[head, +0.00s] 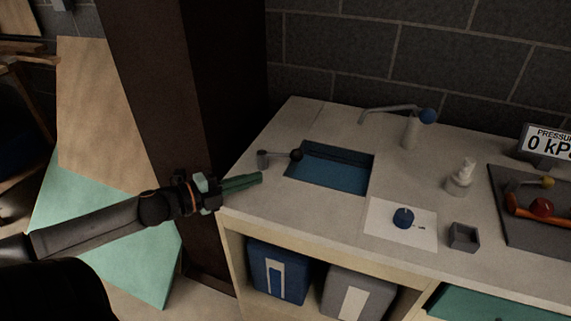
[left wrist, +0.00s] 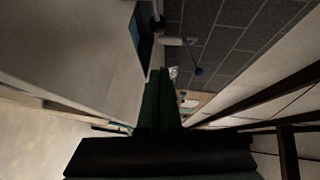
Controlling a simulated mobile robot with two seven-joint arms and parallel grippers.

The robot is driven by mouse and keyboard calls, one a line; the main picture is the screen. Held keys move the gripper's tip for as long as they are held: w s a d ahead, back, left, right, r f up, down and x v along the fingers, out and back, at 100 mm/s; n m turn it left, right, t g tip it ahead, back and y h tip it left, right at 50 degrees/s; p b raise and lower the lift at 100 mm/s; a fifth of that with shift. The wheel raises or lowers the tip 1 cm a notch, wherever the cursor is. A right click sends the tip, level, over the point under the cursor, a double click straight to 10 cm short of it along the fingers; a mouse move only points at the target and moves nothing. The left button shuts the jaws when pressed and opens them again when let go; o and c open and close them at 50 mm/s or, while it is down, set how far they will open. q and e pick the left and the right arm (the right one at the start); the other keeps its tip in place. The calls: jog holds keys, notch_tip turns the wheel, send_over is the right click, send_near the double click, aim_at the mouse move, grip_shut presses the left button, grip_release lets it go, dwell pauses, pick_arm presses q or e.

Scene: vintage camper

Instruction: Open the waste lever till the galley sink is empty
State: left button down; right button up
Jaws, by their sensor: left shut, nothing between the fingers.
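The galley sink (head: 328,172) is a rectangular recess in the pale counter with a flat blue surface inside. I cannot tell its depth. The waste lever (head: 276,158), a grey arm with a dark round knob, stands at the sink's left edge, its knob end pointing right over the rim. My left gripper (head: 260,178) has green fingers, shut and empty, near the counter's left edge, a little in front of the lever and apart from it. In the left wrist view, the fingers (left wrist: 161,72) point toward the sink (left wrist: 143,38) and the dark knob (left wrist: 158,23). My right gripper is out of view.
A tap (head: 409,130) with a blue knob stands behind the sink. A white card (head: 385,231) with a blue knob, a small grey box (head: 464,237), a dispenser (head: 460,178) and a pressure sign (head: 548,144) are to the right. A dark post (head: 175,110) rises behind my left arm.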

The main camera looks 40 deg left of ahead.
pick_arm(q)
jog(key=b+x, duration=0.1)
jog(key=x, duration=0.5)
jog(key=shift+r+b, duration=0.1)
jog(key=shift+b, duration=0.25)
jog(key=shift+x, duration=1)
jog(key=shift+w, duration=0.35)
jog(key=shift+w+a+f, duration=0.15)
jog(key=shift+w+a, duration=0.1)
jog(key=shift+w, duration=0.3)
jog(key=shift+w+a+f, duration=0.1)
jog(key=shift+w+a, duration=0.1)
jog(key=shift+w, duration=0.3)
jog(key=shift+w+a+f, duration=0.15)
jog(key=shift+w+a, duration=0.1)
jog(key=shift+w, duration=0.3)
